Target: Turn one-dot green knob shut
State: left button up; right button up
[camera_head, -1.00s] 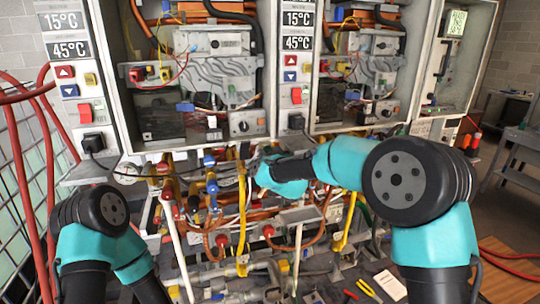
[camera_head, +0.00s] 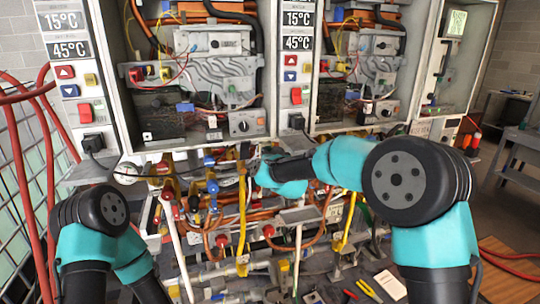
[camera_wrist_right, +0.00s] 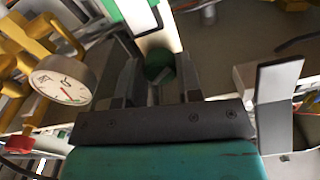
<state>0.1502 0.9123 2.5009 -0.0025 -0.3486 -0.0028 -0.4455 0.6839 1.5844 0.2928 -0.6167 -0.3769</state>
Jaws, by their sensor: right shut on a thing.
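A green knob (camera_wrist_right: 159,66) shows in the right wrist view, between the two dark fingers of my right gripper (camera_wrist_right: 155,82). The fingers are shut on it. Its dots cannot be made out. In the head view my right gripper (camera_head: 252,166) reaches in among the pipes below the heaters, and the knob is hidden there. My left arm stands at the lower left of the head view, and its gripper is out of the picture.
A round gauge (camera_wrist_right: 62,82) and yellow pipes lie left of my right gripper in the wrist view. Open heater cabinets (camera_head: 192,80) stand above the crowded pipes. A yellow lever (camera_head: 242,205) hangs close below the gripper. Red hoses (camera_head: 25,165) run at the far left.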

jog(key=m, duration=0.6)
dwell(0.5)
jog(key=o, duration=0.9)
jog(key=shift+o, duration=0.2)
jog(key=shift+s, duration=0.15)
jog(key=v, duration=1.7)
